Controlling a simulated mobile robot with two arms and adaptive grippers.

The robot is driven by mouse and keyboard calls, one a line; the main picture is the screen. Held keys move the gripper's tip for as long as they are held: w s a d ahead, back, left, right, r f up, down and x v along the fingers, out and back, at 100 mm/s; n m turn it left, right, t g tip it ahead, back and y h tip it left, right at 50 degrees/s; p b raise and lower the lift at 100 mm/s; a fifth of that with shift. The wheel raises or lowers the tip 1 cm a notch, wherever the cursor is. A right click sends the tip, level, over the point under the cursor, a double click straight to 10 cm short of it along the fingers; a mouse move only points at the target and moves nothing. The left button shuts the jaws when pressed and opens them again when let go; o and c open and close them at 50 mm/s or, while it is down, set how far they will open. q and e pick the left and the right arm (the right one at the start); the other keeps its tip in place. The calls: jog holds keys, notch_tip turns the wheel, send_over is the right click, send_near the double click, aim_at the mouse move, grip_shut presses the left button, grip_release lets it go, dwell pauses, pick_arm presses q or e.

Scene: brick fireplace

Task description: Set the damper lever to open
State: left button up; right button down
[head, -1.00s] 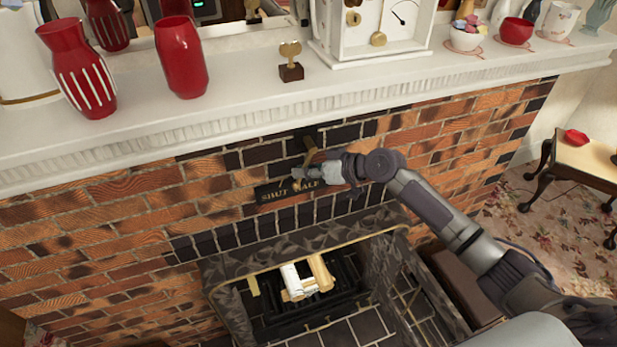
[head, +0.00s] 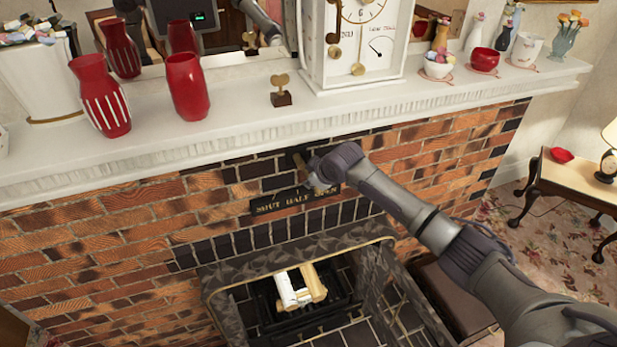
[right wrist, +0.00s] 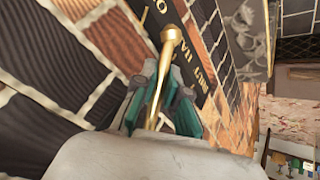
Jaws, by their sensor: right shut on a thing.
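The brass damper lever (head: 301,163) comes out of a dark pivot in the brickwork below the mantel and slants down to the right. A dark plate (head: 268,206) with gold letters SHUT, HALF, OPEN is fixed below it. My right gripper (head: 314,177) is at the lever, above the plate's right part near OPEN, and partly hides the lever. In the right wrist view, the lever's brass rod (right wrist: 156,92) runs between the teal-padded fingers (right wrist: 153,105), which are shut on it. Its round end shows beyond the fingertips. My left gripper is not in view.
The white mantel (head: 232,125) juts out above, with red vases (head: 187,87), a small brass key ornament (head: 281,92) and a white clock (head: 352,45) on it. The firebox below holds pale logs (head: 300,288). A side table (head: 578,178) stands at right.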

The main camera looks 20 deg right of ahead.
jog(key=shift+w+d+r+h+p, duration=0.15)
jog(key=shift+r+h+p, duration=0.2)
jog(key=shift+r, duration=0.1)
dwell(0.3)
jog(key=c, duration=1.4)
grip_release()
jog(key=shift+c, duration=0.2)
jog(key=shift+o, duration=1.2)
jog(key=shift+w+f, duration=0.1)
jog(key=shift+f, duration=0.25)
jog(key=a+v, duration=0.1)
jog(key=v, duration=1.1)
jog(key=shift+d, duration=0.45)
